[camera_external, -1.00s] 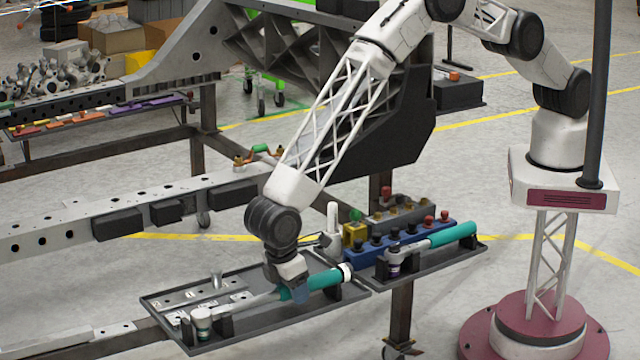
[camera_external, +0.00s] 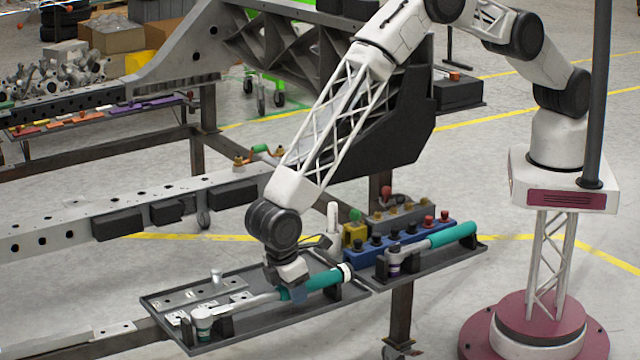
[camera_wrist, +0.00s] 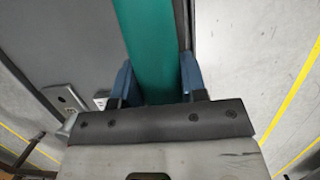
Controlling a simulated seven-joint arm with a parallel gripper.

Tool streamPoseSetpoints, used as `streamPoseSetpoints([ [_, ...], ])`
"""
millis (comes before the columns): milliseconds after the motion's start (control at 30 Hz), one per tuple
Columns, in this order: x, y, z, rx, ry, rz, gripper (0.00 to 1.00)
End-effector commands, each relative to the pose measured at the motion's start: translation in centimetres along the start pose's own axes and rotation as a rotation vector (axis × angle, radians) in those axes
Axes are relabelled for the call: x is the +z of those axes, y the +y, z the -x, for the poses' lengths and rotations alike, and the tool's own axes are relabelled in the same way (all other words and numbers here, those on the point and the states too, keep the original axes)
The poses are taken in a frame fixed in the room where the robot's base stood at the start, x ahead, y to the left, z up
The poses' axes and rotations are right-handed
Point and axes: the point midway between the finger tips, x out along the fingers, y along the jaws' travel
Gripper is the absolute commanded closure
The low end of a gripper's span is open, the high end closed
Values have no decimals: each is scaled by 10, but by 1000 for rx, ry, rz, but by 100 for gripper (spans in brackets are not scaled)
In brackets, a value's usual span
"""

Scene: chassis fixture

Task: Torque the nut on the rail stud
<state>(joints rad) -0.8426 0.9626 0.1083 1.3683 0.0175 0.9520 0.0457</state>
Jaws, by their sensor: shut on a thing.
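My gripper (camera_external: 291,288) is over the left dark tray (camera_external: 270,331), its fingers on either side of the teal handle of a torque wrench (camera_external: 328,278). In the wrist view the blue fingers of my gripper (camera_wrist: 158,82) close on the teal handle (camera_wrist: 150,45). The wrench lies along the tray, its silver shaft running left to a white-topped head (camera_external: 203,314) at the tray's left end. I cannot make out the nut or the rail stud.
A second teal-handled wrench (camera_external: 453,235) lies in the right tray (camera_external: 425,262) beside a blue socket block (camera_external: 375,248). Small marked plates (camera_external: 180,299) lie in the left tray. The grey rail (camera_external: 70,224) with dark blocks runs behind the trays.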

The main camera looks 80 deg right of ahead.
Motion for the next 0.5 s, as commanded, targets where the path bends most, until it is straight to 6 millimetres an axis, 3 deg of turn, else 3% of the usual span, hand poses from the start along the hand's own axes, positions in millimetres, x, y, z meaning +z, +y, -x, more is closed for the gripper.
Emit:
streamPoseSetpoints([
  [500,2,0,11,0,3,0,100],
])
